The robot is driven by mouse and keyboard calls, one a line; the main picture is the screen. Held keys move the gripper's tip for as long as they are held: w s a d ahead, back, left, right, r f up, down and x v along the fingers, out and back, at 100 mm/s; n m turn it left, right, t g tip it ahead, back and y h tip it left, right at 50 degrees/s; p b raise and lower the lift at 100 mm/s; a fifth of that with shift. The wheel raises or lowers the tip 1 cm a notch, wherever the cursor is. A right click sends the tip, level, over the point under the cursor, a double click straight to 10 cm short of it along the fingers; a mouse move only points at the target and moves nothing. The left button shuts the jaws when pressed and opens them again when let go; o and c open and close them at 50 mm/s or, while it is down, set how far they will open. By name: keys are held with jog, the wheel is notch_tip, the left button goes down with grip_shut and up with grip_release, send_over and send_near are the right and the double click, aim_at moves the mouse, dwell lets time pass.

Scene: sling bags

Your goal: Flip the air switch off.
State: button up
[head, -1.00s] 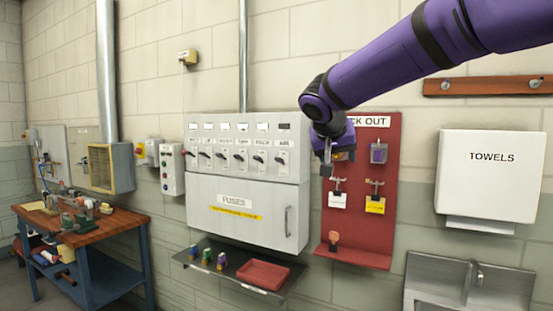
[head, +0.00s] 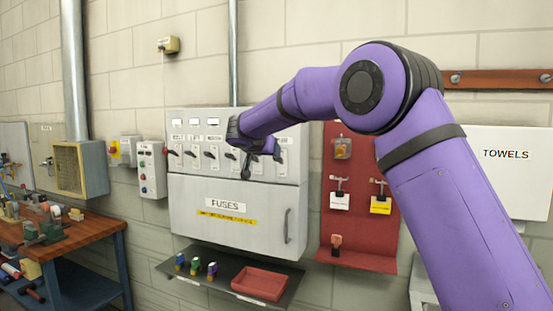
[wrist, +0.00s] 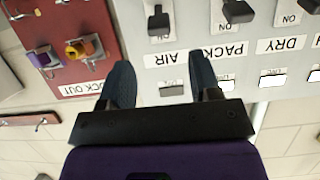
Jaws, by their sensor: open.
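The air switch (wrist: 158,20) is a black lever at the end of a row on a grey panel, with an ON mark beside it, in the wrist view. That view shows the panel upside down. In the head view my gripper covers most of this switch. My gripper (wrist: 160,65) is open and empty, its two dark fingers spread near the AIR label between them. It also shows in the head view (head: 261,163), in front of the panel's right end, fingers downward. The fingers appear apart from the lever; depth is hard to judge.
Other similar switches (head: 191,153) sit left of it, the PACK lever (wrist: 237,11) closest. Below is the FUSES cabinet door (head: 235,205) and a shelf with a red tray (head: 261,284). A red lock-out board (head: 357,235) stands right of the panel.

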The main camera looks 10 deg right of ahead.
aim_at(279, 160)
jog(key=x, duration=0.8)
jog(key=shift+w+d+f, duration=0.15)
jog(key=shift+w+f, duration=0.05)
jog(key=shift+w, duration=0.05)
jog(key=c, duration=0.9)
